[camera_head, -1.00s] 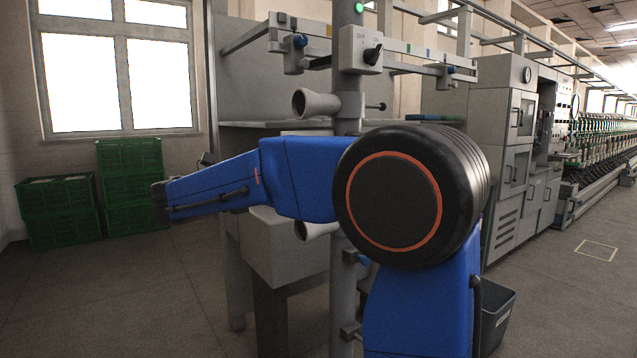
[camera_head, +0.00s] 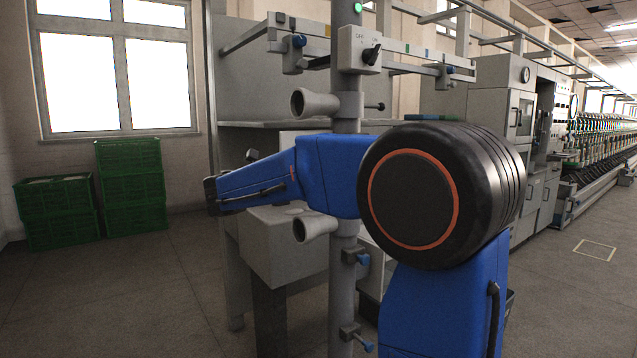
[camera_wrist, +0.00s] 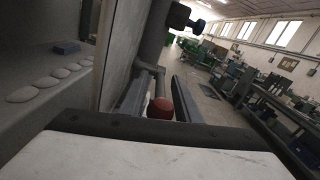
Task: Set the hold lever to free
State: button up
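In the wrist view, a dark red knob (camera_wrist: 160,108) sits between the two grey fingers of my gripper (camera_wrist: 163,76). The fingers are apart, and I see no clear contact with the knob. A grey rod runs from behind the knob to a grey post (camera_wrist: 156,40). This looks like the hold lever, but no label shows. In the head view the red knob is not seen, and my gripper cannot be made out at the end of my blue arm. The grey post (camera_head: 345,255) stands behind my arm there.
A switch box (camera_head: 360,50) with a black knob is high on the post, under a green lamp (camera_head: 358,7). Grey cones (camera_head: 314,103) and blue-knobbed clamps (camera_head: 355,257) stick out from the post. Green crates (camera_head: 130,185) stand left.

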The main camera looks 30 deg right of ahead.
grip_shut()
jog(key=shift+r+y, duration=0.4)
jog(key=shift+y, duration=0.35)
jog(key=shift+r+y, duration=0.35)
jog(key=shift+y, duration=0.4)
grip_release()
jog(key=v, duration=1.7)
jog(key=shift+a, duration=0.15)
